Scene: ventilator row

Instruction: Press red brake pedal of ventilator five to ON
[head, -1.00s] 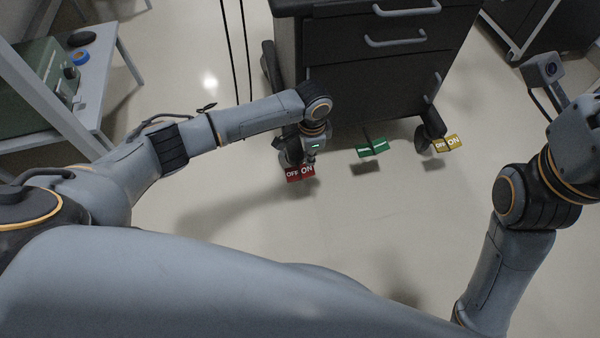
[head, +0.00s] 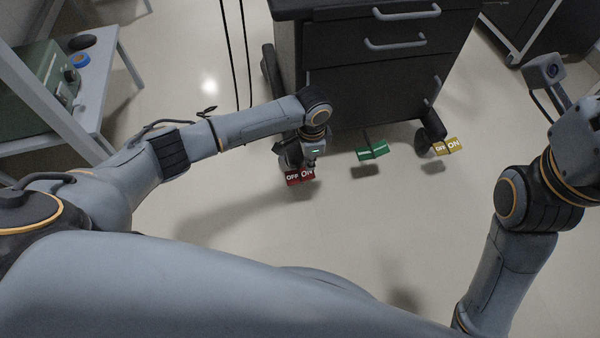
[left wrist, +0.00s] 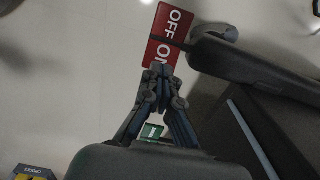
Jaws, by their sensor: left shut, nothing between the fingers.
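The red brake pedal (head: 300,178), marked OFF on its left half and ON on its right half, is at the front left corner of the dark drawer cart (head: 345,90). My left gripper (head: 309,164) comes down over its ON half and hides part of it. In the left wrist view the red pedal (left wrist: 171,22) lies beyond my left gripper (left wrist: 160,70), whose shut, empty fingertips overlap the letters ON. I cannot tell whether they touch the pedal. My right gripper is out of view; only my right arm shows at the right.
A green pedal (head: 372,150) sits to the right of the red one, and a yellow OFF/ON pedal (head: 447,147) further right by a caster. A grey table (head: 100,75) with a green box (head: 35,85) stands at left. Dark cables hang left of the cart. The floor in front is clear.

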